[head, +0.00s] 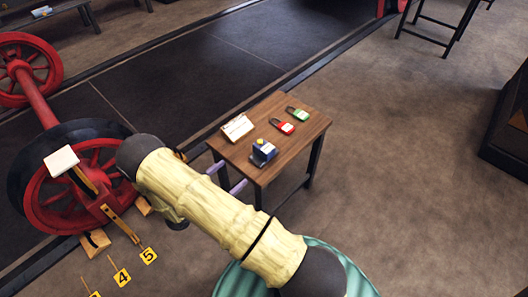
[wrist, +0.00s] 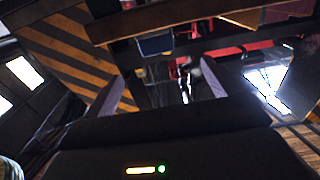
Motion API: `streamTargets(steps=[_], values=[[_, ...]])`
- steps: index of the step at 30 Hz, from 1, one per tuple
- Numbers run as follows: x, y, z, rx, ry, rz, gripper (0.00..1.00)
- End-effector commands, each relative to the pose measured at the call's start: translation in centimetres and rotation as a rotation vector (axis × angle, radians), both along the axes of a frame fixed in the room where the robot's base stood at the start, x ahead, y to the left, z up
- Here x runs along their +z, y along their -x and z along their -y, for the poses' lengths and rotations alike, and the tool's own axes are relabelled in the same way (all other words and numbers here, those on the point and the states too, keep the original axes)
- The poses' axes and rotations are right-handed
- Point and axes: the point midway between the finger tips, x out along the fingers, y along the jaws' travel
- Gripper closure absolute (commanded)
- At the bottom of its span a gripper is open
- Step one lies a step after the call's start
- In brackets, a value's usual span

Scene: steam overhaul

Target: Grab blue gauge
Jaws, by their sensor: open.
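The blue gauge (head: 263,151) is a small dark blue block with a pale face and a yellow spot. It stands on the small wooden table (head: 283,158), near its front edge. My gripper (head: 227,178) is open, its two pale purple fingers apart beside the table's left front edge, left of and below the gauge in the head view. No object shows held between the fingers. In the wrist view my gripper (wrist: 158,90) also shows open. A small dark blue patch appears above the fingers there; I cannot tell if it is the gauge.
Red wheels on an axle (head: 40,100) stand at left. Yellow number markers (head: 122,277) are on the floor. Open floor lies right of the table.

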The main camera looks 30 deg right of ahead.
Motion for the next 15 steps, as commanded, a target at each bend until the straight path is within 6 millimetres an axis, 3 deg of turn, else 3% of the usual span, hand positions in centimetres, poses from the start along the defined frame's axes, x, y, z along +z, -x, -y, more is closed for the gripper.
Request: streamTargets(steps=[15], values=[[-0.1, -3.0, 8.6, -0.002, 0.000, 0.000, 0.09]])
